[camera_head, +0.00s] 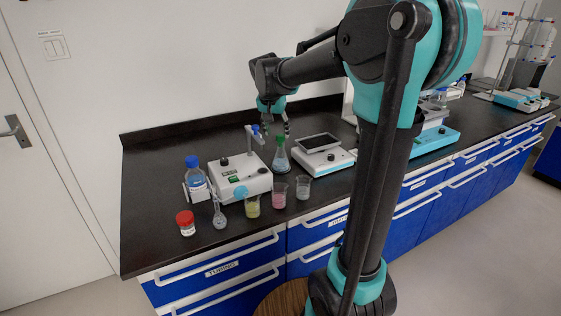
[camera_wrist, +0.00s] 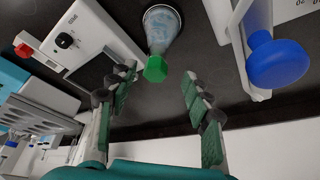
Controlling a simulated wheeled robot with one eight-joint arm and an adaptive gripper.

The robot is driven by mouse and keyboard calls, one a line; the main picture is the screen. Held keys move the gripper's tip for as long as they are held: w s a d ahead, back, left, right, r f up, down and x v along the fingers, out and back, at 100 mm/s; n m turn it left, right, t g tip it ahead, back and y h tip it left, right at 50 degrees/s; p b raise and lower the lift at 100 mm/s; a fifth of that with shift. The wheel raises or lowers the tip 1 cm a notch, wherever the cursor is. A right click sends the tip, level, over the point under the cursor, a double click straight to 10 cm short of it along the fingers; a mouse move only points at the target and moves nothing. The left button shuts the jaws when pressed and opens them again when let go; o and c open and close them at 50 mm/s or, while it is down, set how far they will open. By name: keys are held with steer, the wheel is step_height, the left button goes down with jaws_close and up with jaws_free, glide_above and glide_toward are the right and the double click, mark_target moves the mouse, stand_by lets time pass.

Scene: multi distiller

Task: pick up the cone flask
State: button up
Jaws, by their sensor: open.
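The cone flask (camera_head: 281,160) stands upright on the black bench, between two white devices. It has a green cap and bluish contents. In the wrist view the flask (camera_wrist: 162,28) shows at the top middle, its green cap towards my gripper. My gripper (camera_wrist: 157,80) is open and empty. Its two fingers lie to either side of the line to the cap, and the cap is just beyond the fingertips. In the head view my gripper (camera_head: 272,118) hangs above the flask, its fingers pointing down. The flask is not between the finger pads.
A white device with a post (camera_head: 242,176) stands left of the flask, and a balance-like device (camera_head: 323,155) stands right. In front are beakers with yellow (camera_head: 252,205), pink (camera_head: 279,195) and clear (camera_head: 303,187) contents. A blue-capped bottle (camera_head: 195,176) and red-lidded jar (camera_head: 186,223) stand left.

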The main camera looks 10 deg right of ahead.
mark_target(280, 141)
steer(key=shift+d+x, duration=0.15)
steer(key=shift+x, duration=1.65)
steer(key=shift+d+x, duration=0.15)
steer(key=shift+x, duration=1.6)
steer(key=shift+r, duration=0.1)
jaws_close()
